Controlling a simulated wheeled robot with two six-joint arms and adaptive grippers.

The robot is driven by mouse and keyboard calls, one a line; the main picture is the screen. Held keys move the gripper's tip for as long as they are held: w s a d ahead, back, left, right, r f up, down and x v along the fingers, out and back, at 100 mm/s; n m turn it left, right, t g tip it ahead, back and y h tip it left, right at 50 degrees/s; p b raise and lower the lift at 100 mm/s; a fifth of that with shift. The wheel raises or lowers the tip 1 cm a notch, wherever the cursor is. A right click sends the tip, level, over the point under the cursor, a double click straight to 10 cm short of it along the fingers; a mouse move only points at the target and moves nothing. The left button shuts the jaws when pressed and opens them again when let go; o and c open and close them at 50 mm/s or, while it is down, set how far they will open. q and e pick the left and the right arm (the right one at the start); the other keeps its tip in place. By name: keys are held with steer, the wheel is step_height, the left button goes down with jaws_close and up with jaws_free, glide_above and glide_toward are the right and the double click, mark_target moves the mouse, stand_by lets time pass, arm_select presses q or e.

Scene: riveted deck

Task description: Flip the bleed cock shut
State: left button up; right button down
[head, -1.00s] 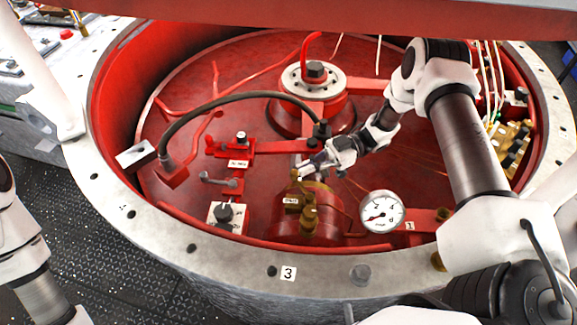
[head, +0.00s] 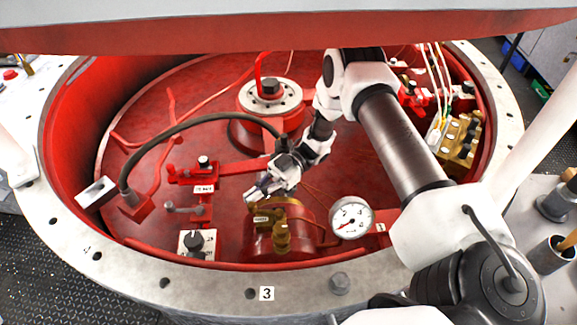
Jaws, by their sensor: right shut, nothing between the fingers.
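Brass valve fittings (head: 281,236) stand on a red cylinder at the front middle of the round red well, with a small tag (head: 262,220) beside them. I cannot tell for sure which part is the bleed cock. My right gripper (head: 252,195) is shut and empty, just above and behind the brass fittings. Whether its tips touch anything there is too small to tell. My left gripper is out of view.
A pressure gauge (head: 351,218) stands right of the brass fittings. A black hose (head: 190,110) arches over the left side. A round flanged cap (head: 271,92) stands behind. A brass block (head: 458,135) sits at the right wall. The pale bolted rim (head: 205,280) surrounds the well.

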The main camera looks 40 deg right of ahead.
steer(key=shift+s+a, duration=0.15)
steer(key=shift+a, duration=0.05)
stand_by(0.3)
steer(key=w+d, duration=0.1)
steer(key=d, duration=1.1)
steer(key=shift+w+r, duration=0.25)
steer(key=shift+w+a, duration=0.1)
steer(key=shift+a, duration=0.05)
